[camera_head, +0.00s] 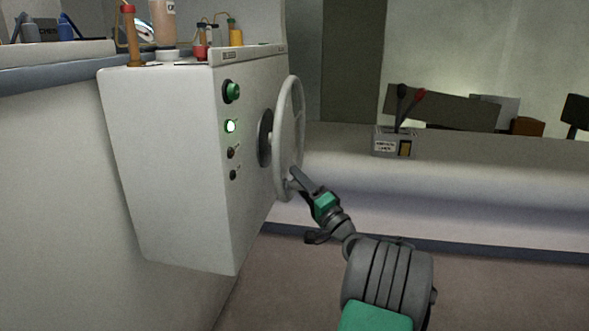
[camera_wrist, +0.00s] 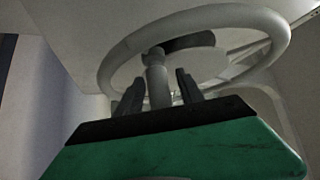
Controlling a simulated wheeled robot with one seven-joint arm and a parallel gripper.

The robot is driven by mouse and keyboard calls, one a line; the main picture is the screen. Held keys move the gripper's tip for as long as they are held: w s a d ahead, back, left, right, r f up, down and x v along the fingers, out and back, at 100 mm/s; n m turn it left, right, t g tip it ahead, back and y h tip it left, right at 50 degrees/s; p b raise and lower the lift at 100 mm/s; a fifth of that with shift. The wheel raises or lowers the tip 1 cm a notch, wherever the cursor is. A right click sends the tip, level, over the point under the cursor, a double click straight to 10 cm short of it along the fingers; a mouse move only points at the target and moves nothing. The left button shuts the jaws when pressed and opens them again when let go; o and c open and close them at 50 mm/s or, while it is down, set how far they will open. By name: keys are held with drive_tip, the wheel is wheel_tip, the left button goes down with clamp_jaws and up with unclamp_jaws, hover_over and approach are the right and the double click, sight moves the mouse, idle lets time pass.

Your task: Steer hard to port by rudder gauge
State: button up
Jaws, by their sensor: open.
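The pale grey steering wheel (camera_head: 277,150) is mounted upright on the right side of the white console (camera_head: 180,165). My gripper (camera_head: 293,180) is at the wheel's lower part. In the wrist view, the wheel (camera_wrist: 120,57) arches over my two dark fingers (camera_wrist: 159,94). A grey post with a rounded end (camera_wrist: 157,78) shows between the fingers, with gaps on both sides. The fingers are open, and I cannot tell whether either touches the wheel. I cannot make out a rudder gauge in either view.
A green button (camera_head: 231,92), a lit green lamp (camera_head: 231,127) and small dark knobs stand on the console's face. Bottles and small fittings crowd its top. A lever box (camera_head: 395,146) sits on the pale bench (camera_head: 450,160) behind. Floor is open at the lower right.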

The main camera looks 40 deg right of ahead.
drive_tip(key=shift+w+r, duration=0.2)
drive_tip(key=shift+w, duration=0.4)
clamp_jaws()
idle(1.1)
